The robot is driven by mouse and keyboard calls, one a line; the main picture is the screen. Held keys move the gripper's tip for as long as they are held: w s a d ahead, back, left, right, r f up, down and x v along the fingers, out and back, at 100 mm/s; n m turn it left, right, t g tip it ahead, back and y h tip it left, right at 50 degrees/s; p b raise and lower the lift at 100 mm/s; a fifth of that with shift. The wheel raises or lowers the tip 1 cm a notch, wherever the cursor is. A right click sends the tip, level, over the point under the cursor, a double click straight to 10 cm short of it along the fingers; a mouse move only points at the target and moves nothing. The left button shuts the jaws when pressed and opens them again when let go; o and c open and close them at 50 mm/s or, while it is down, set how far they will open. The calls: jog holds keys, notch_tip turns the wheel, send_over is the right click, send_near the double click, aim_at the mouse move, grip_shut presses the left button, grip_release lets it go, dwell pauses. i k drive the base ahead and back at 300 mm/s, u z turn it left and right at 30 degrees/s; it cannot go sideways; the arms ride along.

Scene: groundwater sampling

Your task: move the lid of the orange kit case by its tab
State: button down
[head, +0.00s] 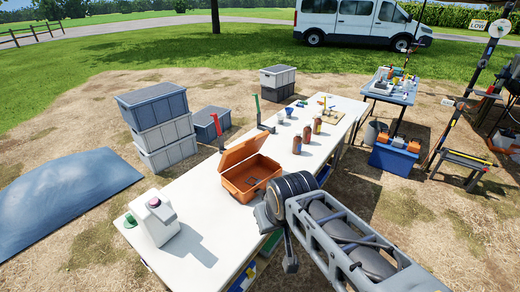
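The orange kit case (264,191) stands on the white table, left of my arm's end. Its lid (243,149) is raised and leans up and back from the far-left edge, so the case is open and its inside shows as empty-looking. I cannot make out the lid's tab at this size. My gripper (264,219) is at the end of my arm, just in front of and below the case's near right corner in the picture. The arm and dark wrist hide most of it, so its fingers cannot be read. I see nothing held.
Stacked grey crates (163,128) stand left of the table. Bare tabletop lies between jug and case.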

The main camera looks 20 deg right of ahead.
aim_at(232, 157)
jog(key=z, duration=0.9)
jog(key=i, duration=0.7)
jog(key=u, duration=1.2)
